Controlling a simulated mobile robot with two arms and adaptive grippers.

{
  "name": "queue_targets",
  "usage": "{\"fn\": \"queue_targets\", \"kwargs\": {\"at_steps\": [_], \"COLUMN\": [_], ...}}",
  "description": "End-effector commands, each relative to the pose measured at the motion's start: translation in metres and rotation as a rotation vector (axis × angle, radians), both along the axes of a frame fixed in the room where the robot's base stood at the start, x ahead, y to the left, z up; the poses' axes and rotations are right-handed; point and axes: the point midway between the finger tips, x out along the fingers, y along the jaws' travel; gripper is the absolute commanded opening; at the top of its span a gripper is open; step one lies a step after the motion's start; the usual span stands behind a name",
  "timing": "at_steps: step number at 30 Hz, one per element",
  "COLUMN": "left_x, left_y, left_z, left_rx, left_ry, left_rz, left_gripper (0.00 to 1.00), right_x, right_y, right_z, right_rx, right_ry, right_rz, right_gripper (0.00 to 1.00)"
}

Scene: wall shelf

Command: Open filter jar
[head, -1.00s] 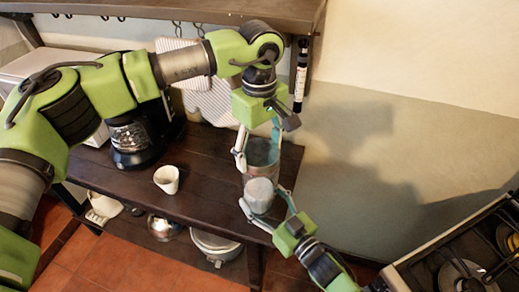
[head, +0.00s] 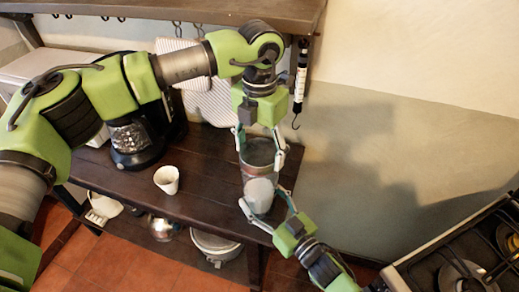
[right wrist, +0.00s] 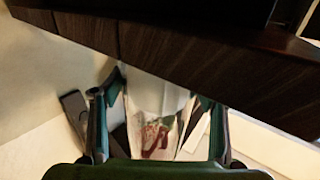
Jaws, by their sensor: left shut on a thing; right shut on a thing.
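The filter jar (head: 259,194) is upright at the right end of the dark wooden counter, pale and whitish low down with a greyish, darker upper part (head: 259,152). My left gripper (head: 259,162) comes from above and is shut around the upper part, a finger on each side. My right gripper (head: 263,208) comes from the lower right and is shut around the lower body. In the right wrist view the pale jar (right wrist: 155,92) sits between the right fingers, with a reddish patterned patch low on it. Whether the lid is loose cannot be told.
A white cup (head: 167,179) and a black coffee maker (head: 132,140) stand left on the counter (head: 205,160). A shelf (head: 200,8) hangs above. A stove (head: 460,262) is at lower right. Pots (head: 214,246) sit below.

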Motion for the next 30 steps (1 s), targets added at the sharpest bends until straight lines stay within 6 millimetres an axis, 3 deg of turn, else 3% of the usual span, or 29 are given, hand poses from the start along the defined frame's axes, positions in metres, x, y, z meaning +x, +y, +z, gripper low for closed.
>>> {"fn": "queue_targets", "kwargs": {"at_steps": [6,12,30], "left_x": [-0.0005,-0.0005,-0.0005], "left_y": [0.0002,0.0002,0.0002], "left_z": [-0.0004,-0.0002,-0.0001], "left_rx": [0.002,0.002,0.001], "left_ry": [0.002,0.002,0.002], "left_rz": [0.391,0.651,0.684], "left_gripper": [0.4,0.4,0.4], "right_x": [0.0006,0.0006,0.0006], "right_y": [-0.0008,-0.0009,-0.0008], "right_z": [-0.0003,-0.0003,-0.0003], "right_rx": [-0.001,-0.001,-0.001], "right_ry": [0.001,0.001,0.001], "right_rz": [-0.002,-0.002,-0.002], "right_gripper": [0.07,0.07,0.07]}}
